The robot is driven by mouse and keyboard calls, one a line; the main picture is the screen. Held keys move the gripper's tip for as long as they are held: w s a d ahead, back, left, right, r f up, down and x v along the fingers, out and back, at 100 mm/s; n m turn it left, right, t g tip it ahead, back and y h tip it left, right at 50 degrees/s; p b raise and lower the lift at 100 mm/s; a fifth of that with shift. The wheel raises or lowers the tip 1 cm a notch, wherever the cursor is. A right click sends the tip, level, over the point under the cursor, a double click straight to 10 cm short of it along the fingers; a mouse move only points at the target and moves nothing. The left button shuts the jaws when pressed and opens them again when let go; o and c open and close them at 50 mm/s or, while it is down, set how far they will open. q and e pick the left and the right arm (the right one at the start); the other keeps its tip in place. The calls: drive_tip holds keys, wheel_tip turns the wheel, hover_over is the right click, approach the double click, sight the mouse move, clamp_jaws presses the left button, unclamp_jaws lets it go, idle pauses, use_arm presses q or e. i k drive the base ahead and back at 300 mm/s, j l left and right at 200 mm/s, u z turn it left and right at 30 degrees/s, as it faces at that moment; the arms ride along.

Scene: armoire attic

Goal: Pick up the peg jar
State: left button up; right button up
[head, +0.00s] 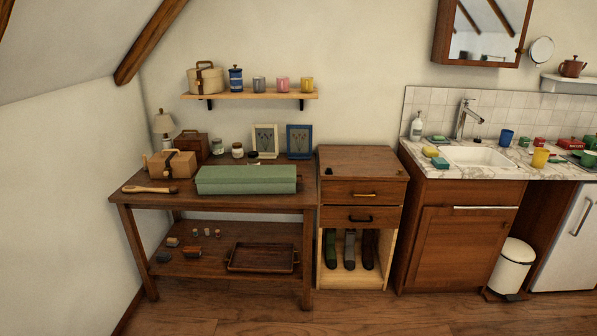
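Small jars stand at the back of the wooden table, left of two framed pictures. One jar (217,147) has a dark lid and greenish contents. A second jar (237,150) has a pale lid. A third, low jar (252,158) stands just in front of a picture frame. They are too small to tell which one is the peg jar. A blue and white canister (235,78) stands on the wall shelf above. Neither of my grippers is in view.
A long green box (246,180) lies in front of the jars on the table (206,200). A brush (150,189), a tan box (172,164), a dark box (193,146) and a lamp are at left. A drawer cabinet (362,160) and sink counter are right. The floor in front is clear.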

sight(256, 160)
drive_tip(key=i+l+u, duration=0.25)
drive_tip(key=i, duration=0.3)
drive_tip(key=i+l+u, duration=0.2)
drive_tip(key=i, duration=0.3)
